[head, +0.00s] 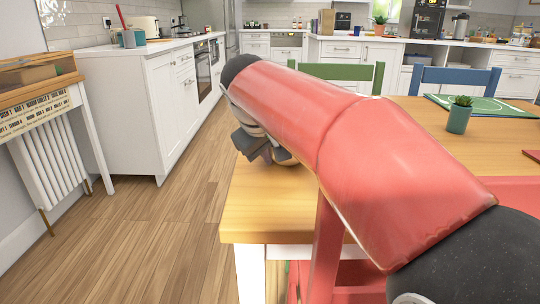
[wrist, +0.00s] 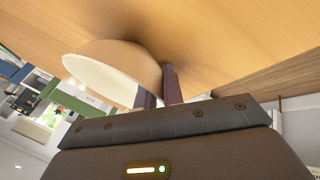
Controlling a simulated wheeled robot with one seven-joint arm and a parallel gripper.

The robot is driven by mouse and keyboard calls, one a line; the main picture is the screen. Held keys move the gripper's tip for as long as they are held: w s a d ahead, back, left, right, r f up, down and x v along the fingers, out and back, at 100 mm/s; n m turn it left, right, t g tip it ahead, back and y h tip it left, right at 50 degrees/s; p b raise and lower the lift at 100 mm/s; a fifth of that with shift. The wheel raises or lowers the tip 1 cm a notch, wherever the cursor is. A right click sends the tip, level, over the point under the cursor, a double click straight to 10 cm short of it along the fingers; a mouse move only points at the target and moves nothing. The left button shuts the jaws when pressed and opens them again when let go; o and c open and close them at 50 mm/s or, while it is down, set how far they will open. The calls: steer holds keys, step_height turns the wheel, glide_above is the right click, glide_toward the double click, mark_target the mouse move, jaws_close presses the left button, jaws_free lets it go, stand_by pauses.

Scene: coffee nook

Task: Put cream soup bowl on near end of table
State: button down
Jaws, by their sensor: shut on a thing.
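The cream soup bowl (wrist: 112,68) shows in the wrist view, which sees the scene upside down. My gripper (wrist: 160,90) is shut on the side of the bowl. The bowl's base is close to the wooden table (wrist: 225,40), with a shadow beside it; I cannot tell whether it touches. In the head view, my gripper (head: 262,152) is at the left part of the table's near end (head: 265,218).
A potted plant (head: 459,115) and a green board (head: 485,106) stand on the table to the right. Green (head: 345,74) and blue (head: 455,77) chairs are along its far side. The floor (head: 160,235) left of the table is clear.

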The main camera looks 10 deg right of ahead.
steer(key=c, duration=2)
jaws_free()
steer(key=shift+f, duration=0.15)
steer(key=o, duration=0.5)
steer(key=shift+r, duration=0.35)
steer(key=p+v, duration=0.2)
steer(key=v, duration=0.9)
steer(key=shift+s+a+r, duration=0.2)
steer(key=shift+s+r, duration=0.05)
steer(key=shift+s, duration=0.05)
